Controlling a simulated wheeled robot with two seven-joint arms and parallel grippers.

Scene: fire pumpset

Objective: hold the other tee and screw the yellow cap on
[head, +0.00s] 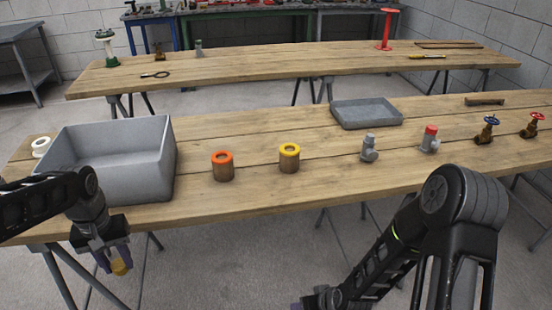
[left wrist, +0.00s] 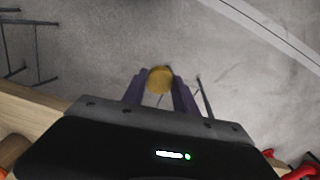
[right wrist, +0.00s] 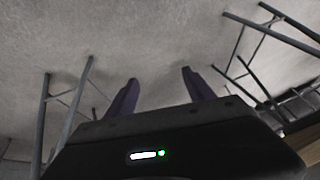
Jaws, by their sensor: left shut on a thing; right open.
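My left gripper (head: 112,258) is shut on the yellow cap (head: 119,267), in front of the near bench's front edge, below the grey bin. The left wrist view shows the cap (left wrist: 160,80) between the fingertips. A bare grey tee (head: 369,149) stands on the near bench, right of centre. A second grey tee (head: 430,141) with a red cap (head: 431,130) on top stands to its right. My right gripper is low at the bottom of the head view, partly cut off. In the right wrist view it (right wrist: 157,84) is open and empty, over the floor.
The near bench (head: 270,200) also holds a large grey bin (head: 150,170), an orange-topped pot (head: 222,167), a yellow-ringed pot (head: 289,159), a shallow grey tray (head: 367,125), and blue-wheel (head: 488,130) and red-wheel valves (head: 533,125). The bench front between pots and bare tee is clear.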

